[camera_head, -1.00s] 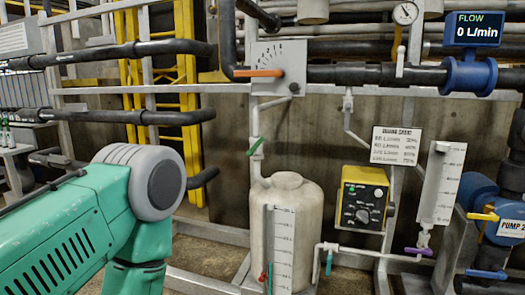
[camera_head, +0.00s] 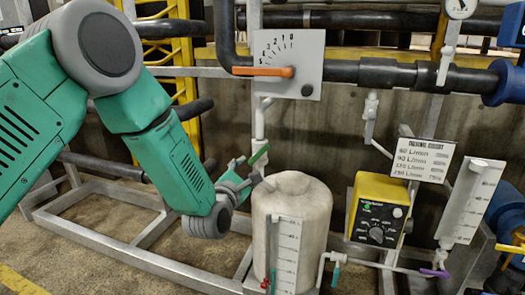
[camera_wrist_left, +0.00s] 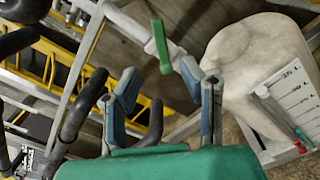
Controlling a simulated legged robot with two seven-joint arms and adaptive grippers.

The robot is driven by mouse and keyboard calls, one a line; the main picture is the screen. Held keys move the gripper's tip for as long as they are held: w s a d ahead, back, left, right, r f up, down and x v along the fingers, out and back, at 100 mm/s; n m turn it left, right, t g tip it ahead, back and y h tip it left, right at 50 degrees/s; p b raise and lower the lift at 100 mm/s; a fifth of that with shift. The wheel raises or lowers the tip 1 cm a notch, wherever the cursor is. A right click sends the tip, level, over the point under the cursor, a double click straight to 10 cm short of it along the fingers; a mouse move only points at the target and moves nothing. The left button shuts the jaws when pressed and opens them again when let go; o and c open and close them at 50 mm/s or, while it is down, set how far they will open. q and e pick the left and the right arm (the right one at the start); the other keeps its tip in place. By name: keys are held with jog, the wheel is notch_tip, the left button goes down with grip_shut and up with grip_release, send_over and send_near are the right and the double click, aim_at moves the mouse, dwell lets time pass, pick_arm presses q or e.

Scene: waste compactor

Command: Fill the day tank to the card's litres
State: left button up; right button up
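The white day tank (camera_head: 315,210) stands at the lower middle with a scaled sight gauge (camera_head: 285,258) on its front; I cannot read the level. A green-handled valve (camera_head: 259,153) sits on the pipe above it. My left gripper (camera_head: 247,172) is just left of the tank's top, below that handle. In the left wrist view the gripper (camera_wrist_left: 160,72) is open and empty, with the green handle (camera_wrist_left: 161,47) beyond and between its fingertips, apart from them. The card (camera_head: 422,160) lists L/min rows with percentages. My right gripper is out of view.
An orange lever (camera_head: 262,71) lies level on a numbered plate (camera_head: 310,50). A yellow dosing box (camera_head: 379,210) with a dial and a scaled column (camera_head: 470,205) with a purple-handled valve (camera_head: 434,273) stand right. A metal floor frame (camera_head: 100,245) lies below my arm.

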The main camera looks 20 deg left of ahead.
aim_at(262, 153)
pick_arm(q)
jog(key=w, duration=0.4)
jog(key=w+b, duration=0.1)
jog(key=w, duration=0.3)
jog(key=w+b, duration=0.1)
jog(key=w, duration=0.3)
jog(key=shift+d, duration=0.25)
jog(key=shift+f, duration=0.1)
grip_shut()
